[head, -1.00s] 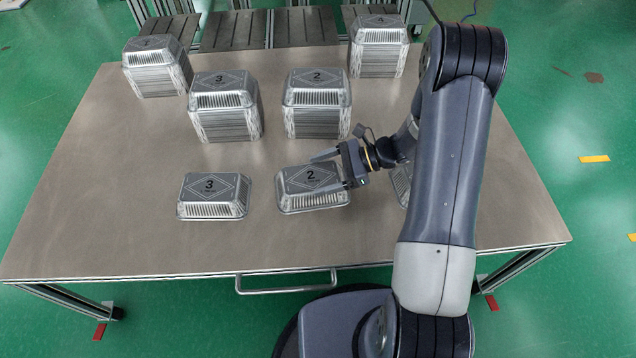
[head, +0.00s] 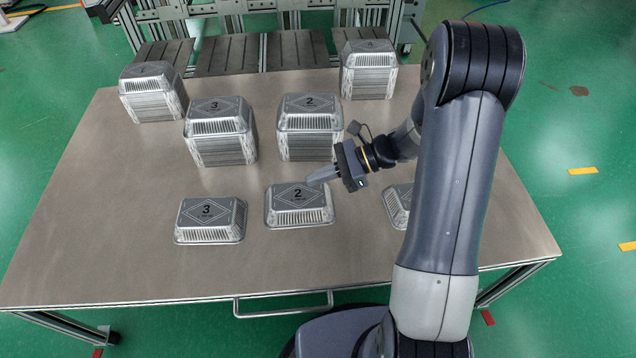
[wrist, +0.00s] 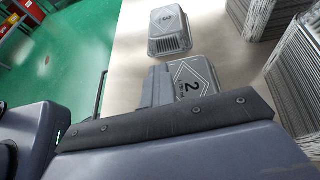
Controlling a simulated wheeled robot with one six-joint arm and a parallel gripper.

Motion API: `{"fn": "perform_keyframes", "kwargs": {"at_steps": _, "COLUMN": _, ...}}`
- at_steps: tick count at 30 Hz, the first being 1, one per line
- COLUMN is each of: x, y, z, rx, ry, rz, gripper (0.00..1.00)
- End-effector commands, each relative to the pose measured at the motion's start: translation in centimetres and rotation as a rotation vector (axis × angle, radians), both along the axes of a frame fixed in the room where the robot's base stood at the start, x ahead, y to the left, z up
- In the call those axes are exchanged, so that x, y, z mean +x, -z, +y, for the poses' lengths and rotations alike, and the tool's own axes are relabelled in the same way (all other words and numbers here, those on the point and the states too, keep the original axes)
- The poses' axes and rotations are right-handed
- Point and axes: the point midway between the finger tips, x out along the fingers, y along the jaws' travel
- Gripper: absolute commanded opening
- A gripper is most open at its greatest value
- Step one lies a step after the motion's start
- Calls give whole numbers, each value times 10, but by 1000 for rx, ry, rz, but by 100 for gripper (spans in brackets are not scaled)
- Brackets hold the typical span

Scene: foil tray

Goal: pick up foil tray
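The foil tray marked 2 (head: 299,215) lies label-up on the table (head: 130,225), in the middle of the front row. My gripper (head: 314,180) has its fingers together and overlaps that tray's far right corner in the head view. In the wrist view the closed fingers (wrist: 156,82) cover the left part of tray 2 (wrist: 198,82), and no foil shows between them. Whether they touch the tray I cannot tell. The foil tray marked 3 (head: 210,220) lies to the left and shows beyond the fingers in the wrist view (wrist: 169,32).
Another tray (head: 397,208) is partly hidden behind my arm. Tray stacks 3 (head: 220,145) and 2 (head: 310,140) stand behind the front row. Further stacks stand at far left (head: 153,100) and far right (head: 368,80). The table front is clear.

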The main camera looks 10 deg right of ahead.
Motion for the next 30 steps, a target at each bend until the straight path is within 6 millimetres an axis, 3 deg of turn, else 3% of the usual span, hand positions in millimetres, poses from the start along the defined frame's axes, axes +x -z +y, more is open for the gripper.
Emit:
{"fn": "perform_keyframes", "kwargs": {"at_steps": 7, "x": 0, "y": -1, "z": 0, "rx": 1, "ry": 1, "rz": -1, "gripper": 1}}
{"fn": "perform_keyframes", "kwargs": {"at_steps": 30, "x": 1, "y": -1, "z": 0, "rx": 1, "ry": 0, "rz": -3, "gripper": 64}}
